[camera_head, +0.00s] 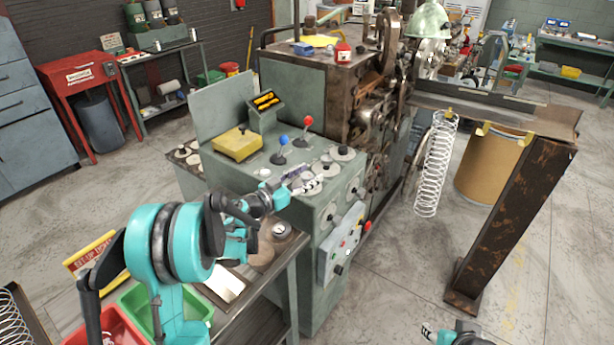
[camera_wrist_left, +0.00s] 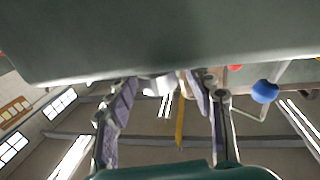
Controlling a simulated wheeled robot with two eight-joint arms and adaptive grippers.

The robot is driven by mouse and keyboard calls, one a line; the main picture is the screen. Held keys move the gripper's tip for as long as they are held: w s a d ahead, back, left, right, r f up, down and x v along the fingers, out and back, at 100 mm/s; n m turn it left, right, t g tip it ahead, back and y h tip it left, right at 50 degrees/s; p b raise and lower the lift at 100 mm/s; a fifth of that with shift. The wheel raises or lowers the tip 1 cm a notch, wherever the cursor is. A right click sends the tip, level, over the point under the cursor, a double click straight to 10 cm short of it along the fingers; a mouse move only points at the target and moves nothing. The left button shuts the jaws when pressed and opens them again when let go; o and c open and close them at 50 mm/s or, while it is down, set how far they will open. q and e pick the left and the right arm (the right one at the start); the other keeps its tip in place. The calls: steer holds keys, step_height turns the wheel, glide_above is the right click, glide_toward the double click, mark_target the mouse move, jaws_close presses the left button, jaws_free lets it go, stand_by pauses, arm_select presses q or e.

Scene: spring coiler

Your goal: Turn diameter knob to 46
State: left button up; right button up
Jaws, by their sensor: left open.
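The green control console (camera_head: 232,172) has several round dials with knobs on its sloped top, such as one knob (camera_head: 343,150) at the right. I cannot read which is the diameter knob or its value. My left gripper (camera_head: 297,178) is low over the dials, in front of the blue-balled lever (camera_head: 283,140). In the left wrist view its fingers (camera_wrist_left: 160,100) are apart, with a pale grey knob (camera_wrist_left: 158,86) between them; contact cannot be told. The blue ball (camera_wrist_left: 265,91) shows to the right there. My right gripper (camera_head: 430,333) is only partly in view at the bottom edge.
A red-balled lever (camera_head: 307,122) stands behind the dials. A button panel (camera_head: 342,247) hangs on the front. A coiled spring (camera_head: 436,165) hangs at right.

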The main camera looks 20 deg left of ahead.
arm_select(q)
steer(key=c, duration=1.2)
